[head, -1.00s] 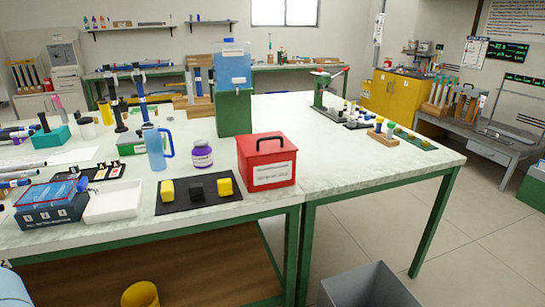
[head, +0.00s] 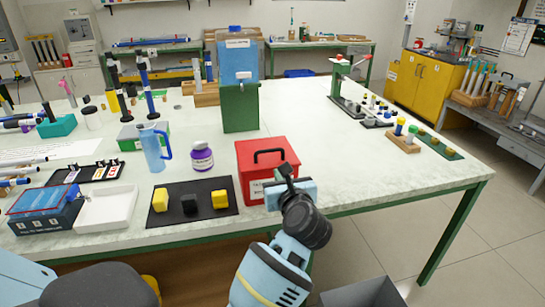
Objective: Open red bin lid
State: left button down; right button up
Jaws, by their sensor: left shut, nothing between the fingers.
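The red bin (head: 245,180) stands near the front edge of the white table, with its red lid (head: 262,165) down on it. A black arched handle (head: 268,153) sits on top of the lid. My left gripper (head: 284,170) is at the front right of the bin, its dark fingers close to the lid's front edge below the handle. It is shut and empty; I cannot tell whether it touches the bin. My wrist hides part of the bin's front and its label. My right gripper is not in view.
Left of the bin is a black mat (head: 176,217) with two yellow blocks and a black one. Behind are a purple-labelled jar (head: 202,157), a blue jug (head: 153,150) and a blue tank (head: 237,62) on a green stand. The tabletop right of the bin (head: 370,165) is clear.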

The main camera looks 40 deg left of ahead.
aim_at(272, 165)
pick_arm(q)
jog(key=x, duration=1)
jog(key=shift+p, duration=0.3)
